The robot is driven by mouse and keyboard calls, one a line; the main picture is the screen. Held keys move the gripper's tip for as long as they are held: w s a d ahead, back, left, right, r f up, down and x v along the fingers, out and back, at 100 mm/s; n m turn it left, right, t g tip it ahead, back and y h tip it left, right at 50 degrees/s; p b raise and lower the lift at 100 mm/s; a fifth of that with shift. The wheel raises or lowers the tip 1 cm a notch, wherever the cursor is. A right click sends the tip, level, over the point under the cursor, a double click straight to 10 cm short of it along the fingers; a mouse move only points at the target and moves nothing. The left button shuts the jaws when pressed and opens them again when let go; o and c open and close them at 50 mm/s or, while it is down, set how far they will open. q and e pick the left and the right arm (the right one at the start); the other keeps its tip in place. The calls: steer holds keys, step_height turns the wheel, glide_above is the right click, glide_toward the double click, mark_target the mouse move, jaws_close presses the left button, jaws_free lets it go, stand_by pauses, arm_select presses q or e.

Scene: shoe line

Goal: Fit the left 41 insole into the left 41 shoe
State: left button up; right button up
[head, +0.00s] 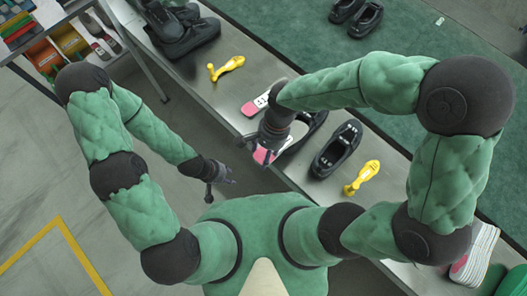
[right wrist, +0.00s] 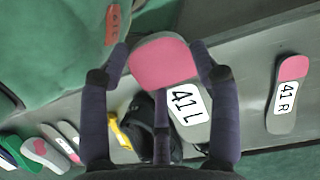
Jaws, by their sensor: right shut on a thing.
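The left 41 insole, grey with a pink heel and a white "41 L" label, is pinched between the fingers of my right gripper (right wrist: 160,65); its pink part (right wrist: 160,58) shows in the right wrist view. In the head view its pink end (head: 262,156) shows below my right gripper (head: 268,147), over the bench's near edge. One black shoe (head: 337,149) stands on the bench to the right. A second black shoe (head: 311,124) is partly hidden behind my right arm. I cannot read which is left. My left gripper (head: 220,178) is off the bench, its opening unclear.
The "41 R" insole (right wrist: 288,95) lies on the metal bench (head: 215,98). Yellow tools (head: 228,67) (head: 362,178) lie on either side. Larger black shoes (head: 180,30) stand upper left, another pair (head: 357,15) on the green surface.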

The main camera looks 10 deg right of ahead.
mark_target(294, 129)
steer(key=shift+w+d+r+g+y+b, duration=0.25)
steer(key=shift+w+d+g+y+b, duration=0.6)
steer(key=shift+w+d, duration=0.4)
steer(key=shift+w+d+f+b, duration=0.5)
steer(key=shift+w+d+b, duration=0.15)
steer(key=shift+d+b, duration=0.15)
steer(key=shift+w+d+f+b, duration=0.2)
steer(key=shift+w+d+f, duration=0.5)
steer(key=shift+w+d, duration=0.15)
steer(key=shift+w+d+f+b, duration=0.2)
steer(key=shift+w+d+f, duration=0.5)
steer(key=shift+d, duration=0.15)
steer(key=shift+t+h, duration=0.25)
steer(key=shift+t, duration=0.2)
steer(key=shift+w+d+f+b, duration=0.1)
steer(key=shift+w+d+f, duration=0.2)
steer(key=shift+w+d, duration=0.35)
steer(key=shift+w+d+f+b, duration=0.15)
steer(key=shift+w+d+f, duration=0.15)
steer(key=shift+w+d, duration=0.3)
steer(key=shift+w+d+f+b, duration=0.1)
steer(key=shift+w+d+f, duration=0.2)
steer(key=shift+w+d, duration=0.3)
steer(key=shift+d+f, duration=0.15)
steer(key=shift+f+t+h+b, duration=0.3)
steer(key=shift+f+h+b, duration=0.15)
steer(key=shift+f, duration=0.25)
steer(key=shift+s, duration=0.1)
steer(key=o, duration=1.1)
